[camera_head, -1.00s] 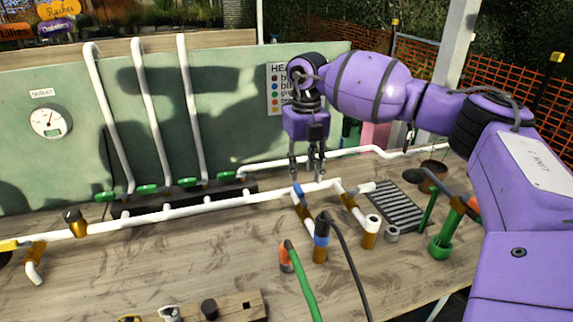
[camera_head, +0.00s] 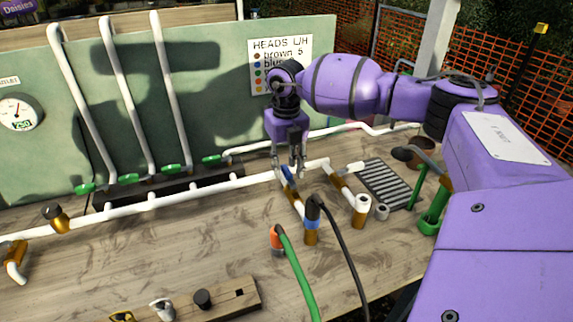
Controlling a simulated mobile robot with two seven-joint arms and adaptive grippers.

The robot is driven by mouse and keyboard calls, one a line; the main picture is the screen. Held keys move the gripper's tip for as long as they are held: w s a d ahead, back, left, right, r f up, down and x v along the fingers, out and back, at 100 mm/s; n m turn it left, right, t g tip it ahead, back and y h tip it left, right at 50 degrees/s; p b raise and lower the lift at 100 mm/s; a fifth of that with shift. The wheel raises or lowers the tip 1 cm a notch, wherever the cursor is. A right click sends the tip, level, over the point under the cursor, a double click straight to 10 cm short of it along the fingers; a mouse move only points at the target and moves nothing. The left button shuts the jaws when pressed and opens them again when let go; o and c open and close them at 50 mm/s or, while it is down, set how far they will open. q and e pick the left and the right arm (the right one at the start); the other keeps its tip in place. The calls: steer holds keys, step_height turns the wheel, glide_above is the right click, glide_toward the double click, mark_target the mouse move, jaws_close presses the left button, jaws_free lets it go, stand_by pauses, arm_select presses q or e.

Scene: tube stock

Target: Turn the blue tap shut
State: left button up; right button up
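The blue tap (camera_head: 289,177) is a small blue lever on a brass-coloured valve at the middle of the bench, branching off a white pipe. My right gripper (camera_head: 288,170) points down over it. Its two dark fingers are apart, with the top of the blue lever showing low between them. Whether either finger touches the lever cannot be told. My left gripper is not in view.
A blue-collared fitting with a black hose (camera_head: 313,212) stands close in front of the tap. A green hose (camera_head: 296,270) is nearby. Several green-handled taps (camera_head: 170,168) line the back left. A grey grate (camera_head: 383,187) lies right.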

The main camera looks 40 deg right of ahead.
jaws_close()
stand_by(0.5)
